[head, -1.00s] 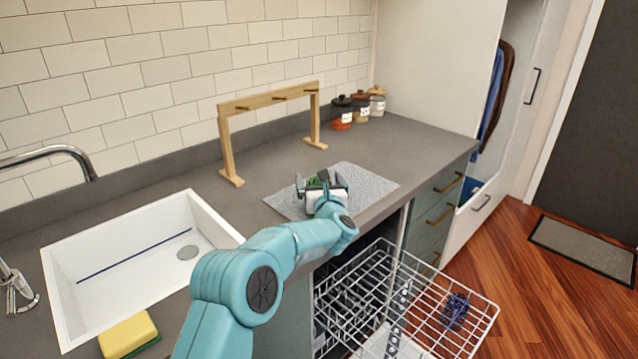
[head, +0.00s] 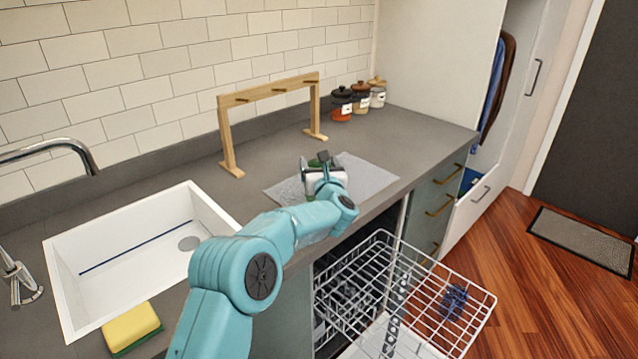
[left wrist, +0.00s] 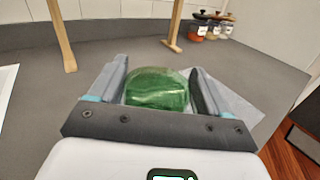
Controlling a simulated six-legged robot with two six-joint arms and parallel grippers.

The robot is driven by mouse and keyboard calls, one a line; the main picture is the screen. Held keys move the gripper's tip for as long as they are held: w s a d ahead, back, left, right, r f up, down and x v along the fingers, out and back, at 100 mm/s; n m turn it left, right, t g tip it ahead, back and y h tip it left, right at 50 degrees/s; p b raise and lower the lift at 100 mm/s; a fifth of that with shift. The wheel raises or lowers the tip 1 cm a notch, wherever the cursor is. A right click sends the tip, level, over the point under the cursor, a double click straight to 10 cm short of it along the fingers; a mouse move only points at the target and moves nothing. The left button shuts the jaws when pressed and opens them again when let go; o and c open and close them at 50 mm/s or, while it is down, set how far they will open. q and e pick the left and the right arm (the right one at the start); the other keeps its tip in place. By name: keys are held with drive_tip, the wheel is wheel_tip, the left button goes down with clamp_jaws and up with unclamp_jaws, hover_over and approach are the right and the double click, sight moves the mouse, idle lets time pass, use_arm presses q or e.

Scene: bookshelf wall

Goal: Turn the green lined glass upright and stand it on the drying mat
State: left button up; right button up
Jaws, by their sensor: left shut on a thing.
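The green glass (left wrist: 157,90) sits between the fingers of my left gripper (left wrist: 160,88) in the left wrist view. In the head view my left gripper (head: 320,163) is over the back left part of the drying mat. Only a little green of the glass (head: 318,162) shows there; my gripper hides most of it. I cannot tell whether the glass touches the mat or which way its mouth points. The grey drying mat (head: 372,178) lies flat on the counter, and a corner of it shows in the left wrist view (left wrist: 237,108). My right gripper is not in view.
A wooden peg rack (head: 227,130) stands behind the mat, with several lidded jars (head: 360,100) to its right. A white sink (head: 75,290) and a yellow sponge (head: 130,326) are at left. An open dishwasher rack (head: 440,280) juts out below the counter. The mat's right side is clear.

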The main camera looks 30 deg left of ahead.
use_arm(q)
drive_tip(key=shift+r+p, duration=1.3)
drive_tip(key=shift+r, duration=2.45)
